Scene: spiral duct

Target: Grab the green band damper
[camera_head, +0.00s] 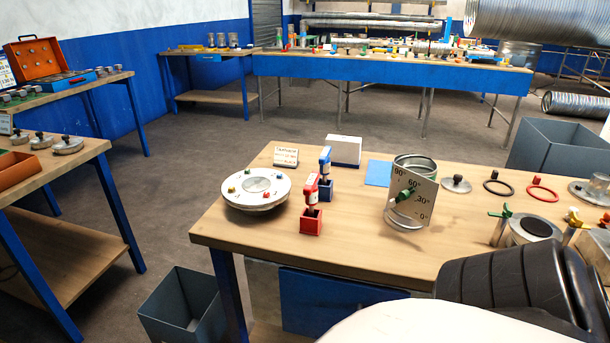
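Neither of my grippers shows in the head view; a black ribbed part of my arm and a white part of my body cover the lower right. A green handle (501,212) stands on a silver post at the right of the near table, beside a silver disc with a black centre (537,226). Another green handle (406,195) sits on an upright angle plate (418,200) in front of a silver duct ring (414,163).
The near wooden table (290,238) also holds a round silver plate (256,186), red (311,220) and blue (326,190) stands, a white box (344,150), and black (497,187) and red (542,193) rings. A yellow handle (575,217) is at right. The table's front middle is clear.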

